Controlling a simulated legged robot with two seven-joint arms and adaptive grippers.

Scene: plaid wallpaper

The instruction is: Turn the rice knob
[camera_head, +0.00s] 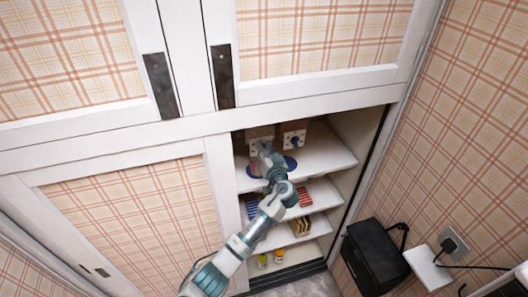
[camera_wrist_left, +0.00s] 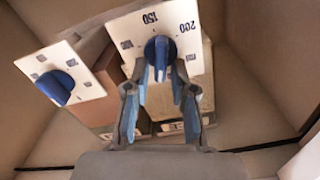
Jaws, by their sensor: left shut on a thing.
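Two white dial plates with blue knobs stand above the top shelf of an open cabinet. The plate marked 150 and 200 shows in the left wrist view, with its blue knob (camera_wrist_left: 161,52) in the middle. My left gripper (camera_wrist_left: 160,88) has its fingers on either side of this knob and is shut on it. In the head view my left gripper (camera_head: 265,153) reaches into the cabinet and largely hides this knob. The other blue knob (camera_wrist_left: 55,87) stands free on its own plate and shows in the head view (camera_head: 295,140). No rice label is readable. My right gripper is out of view.
The top shelf (camera_head: 325,160) and cabinet side wall (camera_head: 358,125) are close to my left gripper. Lower shelves hold small packets (camera_head: 304,196) and two yellow-topped jars (camera_head: 279,254). A black box (camera_head: 374,254) stands at the right. Cabinet doors (camera_head: 70,60) are above.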

